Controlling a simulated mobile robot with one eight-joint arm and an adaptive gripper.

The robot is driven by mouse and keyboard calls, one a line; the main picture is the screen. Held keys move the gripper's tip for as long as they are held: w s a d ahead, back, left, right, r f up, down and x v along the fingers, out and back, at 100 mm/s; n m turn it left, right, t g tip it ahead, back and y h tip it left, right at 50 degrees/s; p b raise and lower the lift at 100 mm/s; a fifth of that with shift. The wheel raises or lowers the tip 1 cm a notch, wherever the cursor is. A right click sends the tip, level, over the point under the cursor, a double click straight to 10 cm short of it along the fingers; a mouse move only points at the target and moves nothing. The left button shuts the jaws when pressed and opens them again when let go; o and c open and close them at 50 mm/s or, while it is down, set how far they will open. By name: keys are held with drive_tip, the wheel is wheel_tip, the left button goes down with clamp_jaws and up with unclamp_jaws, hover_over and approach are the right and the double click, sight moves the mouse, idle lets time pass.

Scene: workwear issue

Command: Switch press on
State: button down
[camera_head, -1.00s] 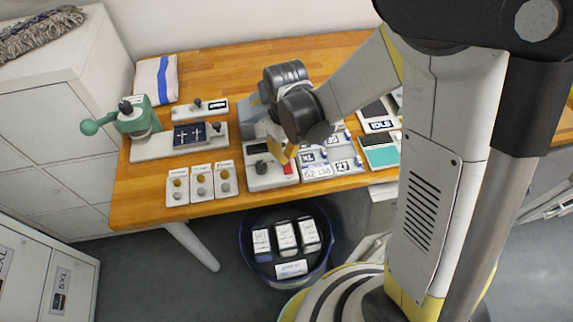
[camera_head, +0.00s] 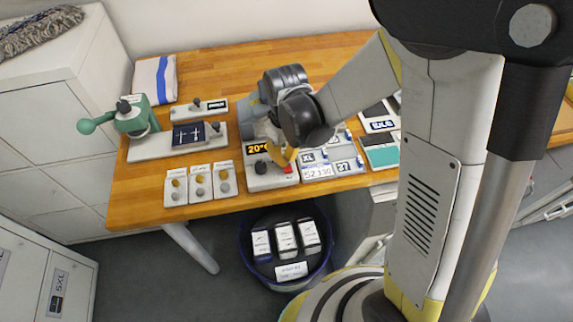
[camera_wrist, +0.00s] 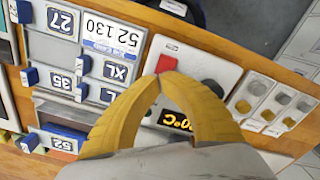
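A pale control box (camera_head: 283,181) stands at the table's front edge, with a dark round knob (camera_head: 261,167) and a red switch (camera_head: 287,169). Its display (camera_head: 258,149) is lit and reads 20°C in orange. In the wrist view the red switch (camera_wrist: 167,63) lies just beyond my fingertips; I cannot tell if they touch it. My gripper (camera_wrist: 158,76) has its yellow fingers curved together, tips meeting, with nothing between them. The fingers partly cover the knob and the lit display (camera_wrist: 175,120). The green press (camera_head: 136,117) with its ball-ended lever stands at the left.
Size-label trays (camera_head: 330,168) lie right of the box. Several small sample cards (camera_head: 199,184) lie to its left. A dark cross-marked plate (camera_head: 189,134) lies before the press. A folded towel (camera_head: 156,79) lies at the back left. A round bin (camera_head: 284,240) stands below on the floor.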

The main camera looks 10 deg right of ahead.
drive_tip(key=shift+r, duration=0.1)
drive_tip(key=shift+r+p, duration=2.5)
drive_tip(key=shift+r, duration=1)
drive_tip(key=s+d+r+m+t+b, duration=0.6)
drive_tip(key=s+d+r+t+b, duration=0.1)
drive_tip(key=s+d+b, duration=0.2)
drive_tip(key=shift+s+d+r, duration=0.2)
drive_tip(key=shift+s+r, duration=0.1)
drive_tip(key=shift+s, duration=0.25)
